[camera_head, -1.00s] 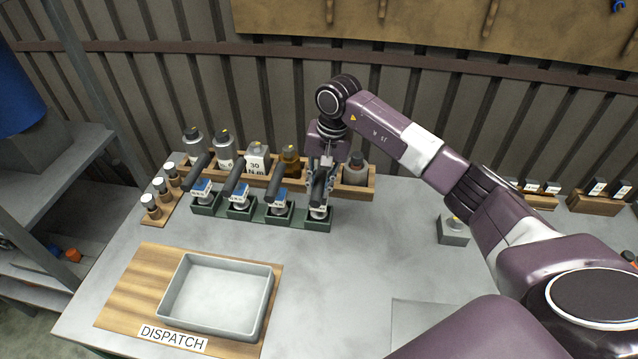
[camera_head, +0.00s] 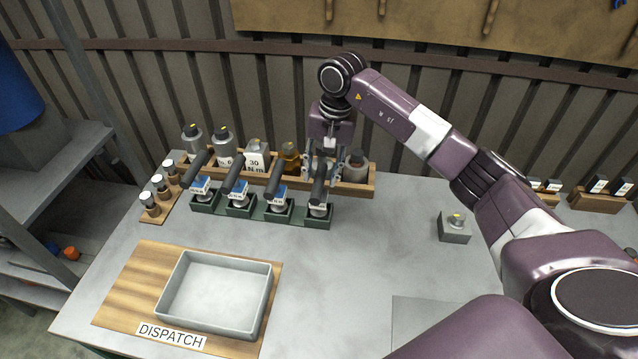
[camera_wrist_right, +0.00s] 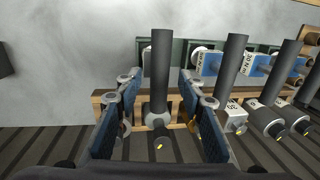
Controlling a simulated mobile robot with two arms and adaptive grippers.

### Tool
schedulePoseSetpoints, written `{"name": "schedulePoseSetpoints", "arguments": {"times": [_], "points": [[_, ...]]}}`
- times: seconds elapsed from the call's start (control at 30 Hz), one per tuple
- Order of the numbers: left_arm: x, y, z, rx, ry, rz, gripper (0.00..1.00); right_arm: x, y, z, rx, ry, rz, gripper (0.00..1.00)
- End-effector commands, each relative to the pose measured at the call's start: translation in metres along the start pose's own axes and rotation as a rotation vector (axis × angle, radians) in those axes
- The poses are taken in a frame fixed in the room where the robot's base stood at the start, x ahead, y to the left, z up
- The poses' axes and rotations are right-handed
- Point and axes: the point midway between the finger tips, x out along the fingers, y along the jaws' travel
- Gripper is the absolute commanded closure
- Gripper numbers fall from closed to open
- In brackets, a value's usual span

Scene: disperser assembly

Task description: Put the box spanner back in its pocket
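Several black-handled tools stand in a row of green pockets. The rightmost one (camera_head: 319,190), which I take to be the box spanner, stands with its foot in the end green pocket (camera_head: 318,222). Its handle leans like the others. My right gripper (camera_head: 322,170) is just behind and above that tool. In the right wrist view its blue-padded fingers (camera_wrist_right: 160,112) are spread, with the black handle (camera_wrist_right: 160,70) in view between them and clear gaps on both sides. The fingers partly hide the rack behind. My left gripper is not in view.
A wooden rack of bottles (camera_head: 356,186) stands right behind the pockets. Three neighbouring handles, such as this one (camera_head: 274,177), stand close on the left. A grey tray (camera_head: 262,310) lies on the DISPATCH board, and a small grey block (camera_head: 454,235) stands at right. The middle bench is clear.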

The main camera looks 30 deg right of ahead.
Motion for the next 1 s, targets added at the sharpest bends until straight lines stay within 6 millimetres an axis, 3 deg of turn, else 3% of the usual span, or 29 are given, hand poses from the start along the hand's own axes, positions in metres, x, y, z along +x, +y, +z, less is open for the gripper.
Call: {"name": "schedulePoseSetpoints", "arguments": {"times": [0.2, 0.4, 1.0], "points": [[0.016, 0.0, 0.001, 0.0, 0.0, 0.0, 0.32, -0.047, 0.0, -0.002, 0.001, 0.005, -0.004, 0.64], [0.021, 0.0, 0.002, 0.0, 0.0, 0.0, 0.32, -0.076, 0.0, -0.001, 0.001, 0.002, -0.001, 0.64], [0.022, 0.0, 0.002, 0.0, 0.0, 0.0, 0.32, -0.084, 0.0, 0.0, 0.001, 0.0, 0.0, 0.64]]}}
